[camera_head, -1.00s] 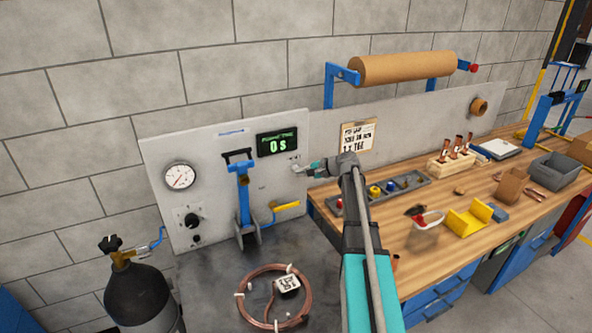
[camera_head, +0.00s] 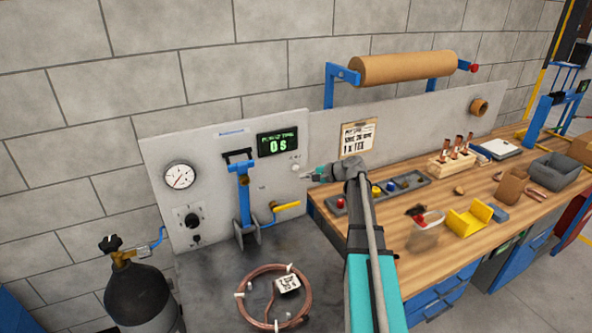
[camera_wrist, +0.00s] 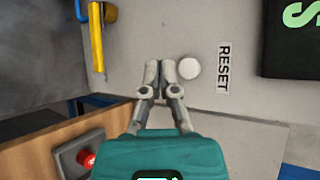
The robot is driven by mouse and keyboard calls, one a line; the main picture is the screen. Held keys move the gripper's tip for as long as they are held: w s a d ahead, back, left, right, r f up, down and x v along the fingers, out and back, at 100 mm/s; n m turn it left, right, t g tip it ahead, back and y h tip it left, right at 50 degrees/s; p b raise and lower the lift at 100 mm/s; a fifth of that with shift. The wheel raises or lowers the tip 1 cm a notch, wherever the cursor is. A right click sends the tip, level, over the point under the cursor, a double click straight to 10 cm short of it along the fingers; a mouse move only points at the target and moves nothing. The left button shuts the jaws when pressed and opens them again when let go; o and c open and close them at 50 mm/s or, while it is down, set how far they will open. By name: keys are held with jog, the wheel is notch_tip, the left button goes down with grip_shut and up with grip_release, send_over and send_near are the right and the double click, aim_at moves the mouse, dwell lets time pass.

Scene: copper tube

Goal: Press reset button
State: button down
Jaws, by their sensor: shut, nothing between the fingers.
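The reset button is a round white button (camera_wrist: 189,68) on the grey panel, beside a label reading RESET (camera_wrist: 224,68) in the wrist view. In the head view the button (camera_head: 295,167) shows small below the timer display. My gripper (camera_wrist: 160,66) is shut and empty, its fingertips close beside the button in the wrist view. In the head view my gripper (camera_head: 305,176) is at the panel's right part, just below and right of the button. I cannot tell whether the fingertips touch the panel.
The timer display (camera_head: 277,143) reads 0 S. A yellow-handled valve (camera_head: 286,206) and a blue lever (camera_head: 243,195) stand out from the panel left of my gripper. A coiled copper tube (camera_head: 273,297) lies on the dark bench. A wooden workbench (camera_head: 400,230) with several items stands right.

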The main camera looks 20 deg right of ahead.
jog(key=shift+s, duration=1.05)
jog(key=s+a+f+n+g+h, duration=0.1)
jog(key=s+a+f+n+g, duration=0.3)
jog(key=a, duration=0.4)
jog(key=s+a+f+n+g+h, duration=0.2)
jog(key=s+a+f+n, duration=0.15)
jog(key=s+a, duration=0.4)
jog(key=s+a+f+n+g+h, duration=0.3)
jog(key=s+a+n+h, duration=0.2)
jog(key=s+a, duration=0.3)
jog(key=shift+s+f+n+g+h, duration=0.15)
jog(key=shift+s+n+g+h, duration=0.2)
jog(key=shift+s, duration=1.75)
